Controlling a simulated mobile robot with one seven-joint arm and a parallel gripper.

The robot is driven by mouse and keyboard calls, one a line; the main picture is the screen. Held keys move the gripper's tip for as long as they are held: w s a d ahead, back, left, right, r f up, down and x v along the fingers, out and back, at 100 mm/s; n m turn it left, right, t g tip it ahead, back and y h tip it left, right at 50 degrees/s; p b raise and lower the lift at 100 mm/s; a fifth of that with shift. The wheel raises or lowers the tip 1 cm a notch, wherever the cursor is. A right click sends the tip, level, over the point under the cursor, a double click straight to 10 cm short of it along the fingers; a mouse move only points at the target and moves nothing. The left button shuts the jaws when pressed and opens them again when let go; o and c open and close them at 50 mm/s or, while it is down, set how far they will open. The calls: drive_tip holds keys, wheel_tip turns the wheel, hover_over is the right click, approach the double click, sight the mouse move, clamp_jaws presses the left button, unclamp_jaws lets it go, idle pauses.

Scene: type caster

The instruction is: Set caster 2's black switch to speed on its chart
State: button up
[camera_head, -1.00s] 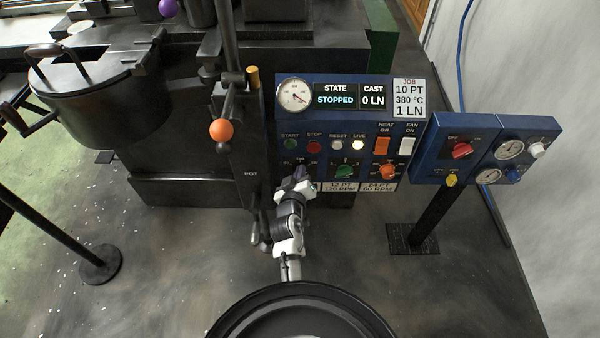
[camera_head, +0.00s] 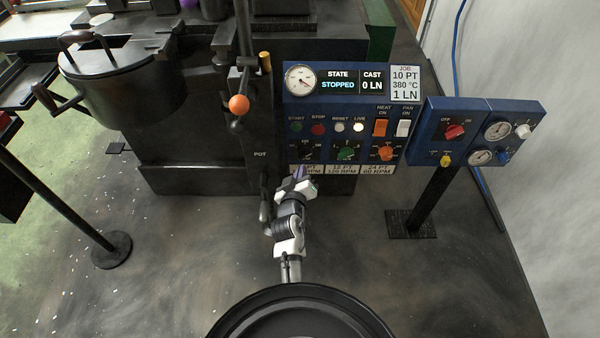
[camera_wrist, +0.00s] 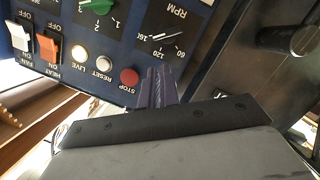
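The black switch (camera_head: 307,154) is at the lower left of the blue caster panel, left of the green and orange switches. It also shows upside down in the wrist view (camera_wrist: 163,36), with RPM numbers around it and a pale pointer line. I cannot tell the setting surely. The chart (camera_head: 341,169) runs under the switches; its middle card reads 12 PT, 120 RPM, and its left card is partly hidden by my gripper. My gripper (camera_head: 300,173) is just below the black switch, apart from it. Its purple fingers (camera_wrist: 158,82) are close together with nothing seen between them.
The job card (camera_head: 405,83) reads 10 PT, 380 °C, 1 LN. The display (camera_head: 338,83) reads STOPPED. A lever with an orange ball (camera_head: 239,104) stands left of the panel. A second blue control box (camera_head: 430,140) stands on a post at right.

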sight(304, 156)
drive_tip(key=shift+o, duration=1.1)
drive_tip(key=shift+s+d+f, duration=0.1)
drive_tip(key=shift+s+f, duration=0.1)
drive_tip(key=shift+f, duration=0.05)
drive_tip(key=o, duration=0.9)
drive_tip(key=s+f, duration=0.1)
drive_tip(key=f+n+t+y, duration=0.1)
drive_tip(key=s+d+f+n+t, duration=0.1)
drive_tip(key=f, duration=0.1)
drive_tip(key=shift+s+y+b, duration=0.35)
drive_tip(key=shift+y, duration=0.05)
drive_tip(key=shift+o, duration=1.4)
drive_tip(key=shift+s+f, duration=0.1)
drive_tip(key=shift+s, duration=0.1)
drive_tip(key=w+b, duration=0.2)
drive_tip(key=w, duration=1.1)
drive_tip(key=shift+w, duration=0.35)
drive_tip(key=shift+c, duration=0.3)
